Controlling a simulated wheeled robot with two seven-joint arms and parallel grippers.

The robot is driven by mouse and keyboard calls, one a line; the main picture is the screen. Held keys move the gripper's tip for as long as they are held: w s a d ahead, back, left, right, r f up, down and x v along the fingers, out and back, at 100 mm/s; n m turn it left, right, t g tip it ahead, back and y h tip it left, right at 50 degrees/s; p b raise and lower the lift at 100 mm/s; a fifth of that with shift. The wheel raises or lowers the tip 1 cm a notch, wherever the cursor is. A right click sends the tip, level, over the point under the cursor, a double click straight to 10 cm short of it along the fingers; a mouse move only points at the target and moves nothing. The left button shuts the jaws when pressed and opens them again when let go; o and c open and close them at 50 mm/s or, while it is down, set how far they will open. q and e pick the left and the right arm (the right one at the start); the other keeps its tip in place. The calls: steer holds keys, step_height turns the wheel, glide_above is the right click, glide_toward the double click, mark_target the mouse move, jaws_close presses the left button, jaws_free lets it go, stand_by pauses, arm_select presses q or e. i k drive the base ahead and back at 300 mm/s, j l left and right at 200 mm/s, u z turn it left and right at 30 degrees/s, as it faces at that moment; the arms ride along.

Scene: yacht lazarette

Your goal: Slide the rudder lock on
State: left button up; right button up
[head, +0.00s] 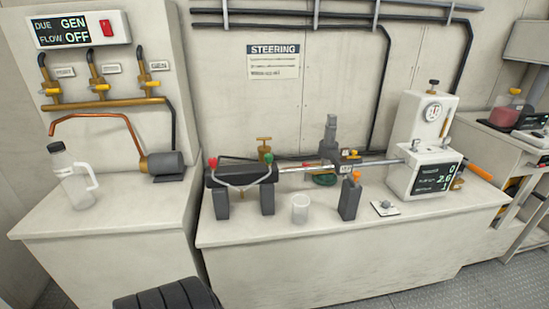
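The steering gear sits on the middle bench under a "STEERING" sign (273,62). A silver rod (385,163) runs from a dark horizontal body (240,174) on two dark legs to a white box with a gauge (432,112) and a numeric display. A dark upright block with an orange top (349,198) stands in front of the rod. A grey upright fitting (330,140) stands behind the rod. No part is clearly labelled as the rudder lock, so I cannot tell which one it is. Neither of my grippers is in view.
A white cup (300,208) and a small plate with a black knob (385,208) stand near the front edge. The left bench holds a clear jug (72,178) and a pump (165,164) below copper pipes. A dark ribbed shape (165,298) shows at the bottom edge.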

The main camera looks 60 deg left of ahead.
mark_target(352, 177)
steer(key=u, duration=1.15)
steer(key=i+l+z, duration=0.1)
steer(key=i+z, duration=0.45)
